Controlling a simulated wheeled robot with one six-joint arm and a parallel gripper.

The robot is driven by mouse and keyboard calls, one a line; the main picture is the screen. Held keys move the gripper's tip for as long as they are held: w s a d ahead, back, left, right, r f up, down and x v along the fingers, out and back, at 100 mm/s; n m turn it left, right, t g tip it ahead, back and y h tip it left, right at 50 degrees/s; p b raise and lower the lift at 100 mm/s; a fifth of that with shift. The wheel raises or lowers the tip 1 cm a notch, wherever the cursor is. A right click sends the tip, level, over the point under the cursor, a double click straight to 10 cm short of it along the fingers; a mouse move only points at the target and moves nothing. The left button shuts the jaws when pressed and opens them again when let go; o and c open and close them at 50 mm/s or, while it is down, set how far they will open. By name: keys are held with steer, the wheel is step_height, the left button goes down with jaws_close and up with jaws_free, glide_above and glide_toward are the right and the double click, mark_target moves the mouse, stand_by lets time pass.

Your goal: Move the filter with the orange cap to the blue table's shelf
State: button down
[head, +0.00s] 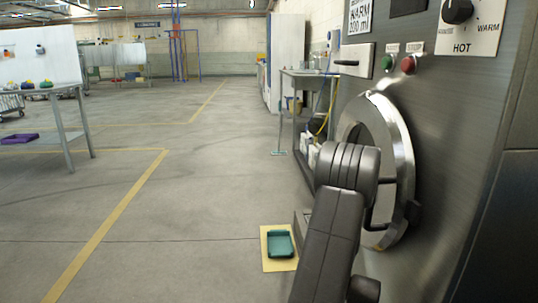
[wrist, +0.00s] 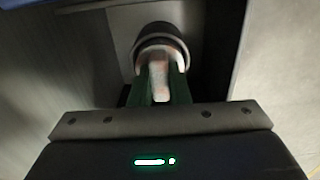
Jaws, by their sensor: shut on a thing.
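In the wrist view my gripper (wrist: 158,88) is shut on a pale, orange-tinted piece (wrist: 159,80), which looks like the cap of the filter. Its green fingers lie on either side of it. A dark round collar (wrist: 161,42) on a grey plate surrounds the far end of the piece. I cannot tell whether the piece sits inside the collar or just in front of it. In the head view my gripper is hidden and no filter shows. I cannot make out a blue table or its shelf there.
A steel washing machine (head: 450,130) with a round door (head: 402,150) stands close on the right, by my arm. A grey table (head: 40,92) stands far left with a purple tray (head: 20,138) below. The middle floor is clear.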

steer(key=shift+r+p, duration=3.25)
steer(key=shift+r, duration=1.2)
steer(key=shift+r, duration=0.1)
